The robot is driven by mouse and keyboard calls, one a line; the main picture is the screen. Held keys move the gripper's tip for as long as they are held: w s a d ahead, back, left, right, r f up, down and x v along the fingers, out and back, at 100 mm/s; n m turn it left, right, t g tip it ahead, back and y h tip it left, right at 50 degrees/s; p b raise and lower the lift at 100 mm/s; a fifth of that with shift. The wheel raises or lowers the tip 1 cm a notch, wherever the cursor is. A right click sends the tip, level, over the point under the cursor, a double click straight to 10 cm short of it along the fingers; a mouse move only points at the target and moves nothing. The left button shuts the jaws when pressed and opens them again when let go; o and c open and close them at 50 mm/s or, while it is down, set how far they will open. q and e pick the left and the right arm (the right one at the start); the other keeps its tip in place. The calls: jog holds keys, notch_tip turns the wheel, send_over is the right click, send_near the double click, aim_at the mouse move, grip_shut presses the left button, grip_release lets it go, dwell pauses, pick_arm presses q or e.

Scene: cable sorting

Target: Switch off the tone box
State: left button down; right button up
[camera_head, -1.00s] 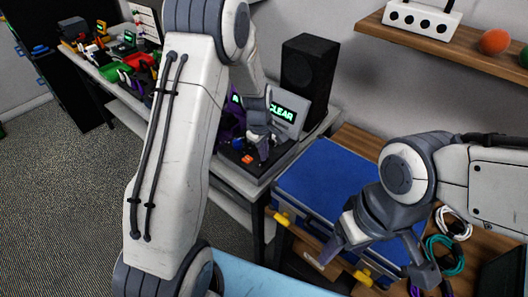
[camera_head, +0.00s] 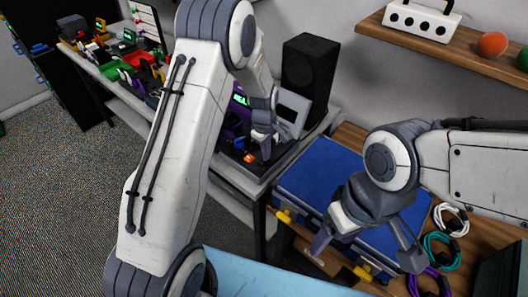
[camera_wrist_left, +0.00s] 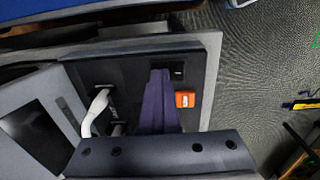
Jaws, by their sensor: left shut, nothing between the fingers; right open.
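The tone box (camera_head: 293,101) stands on the left bench, with a grey screen housing and a dark base plate that also shows in the wrist view (camera_wrist_left: 85,72). Its screen (camera_wrist_left: 38,132) is dark in the wrist view. On the plate are an orange block (camera_wrist_left: 185,99), a small black switch-like part (camera_wrist_left: 178,72) and a plugged white cable (camera_wrist_left: 97,108). My left gripper (camera_head: 265,156) is shut and empty, its tips (camera_wrist_left: 160,75) over the plate right beside the black part; contact cannot be told. My right gripper (camera_head: 365,252) is open and empty above the blue case.
A black speaker (camera_head: 309,70) stands behind the tone box. A blue case (camera_head: 320,175) lies to its right. Coiled white (camera_head: 452,219), teal (camera_head: 441,250) and purple (camera_head: 430,281) cables lie on the wooden table. A shelf (camera_head: 450,46) hangs above.

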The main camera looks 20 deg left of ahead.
aim_at(262, 162)
pick_arm(q)
jog(key=shift+s+a+f, duration=0.1)
jog(key=shift+s+a, duration=0.1)
jog(key=shift+s, duration=0.25)
jog(key=shift+s+a+f, duration=0.1)
jog(key=shift+s+a, duration=0.1)
jog(key=shift+s, duration=0.25)
notch_tip(262, 162, up, 5)
jog(key=p, duration=0.3)
jog(key=shift+w+a+r+p, duration=0.1)
jog(key=shift+r+p, duration=0.05)
jog(key=shift+p, duration=0.15)
notch_tip(262, 162, up, 9)
jog(key=b, duration=0.2)
jog(key=shift+s, duration=0.25)
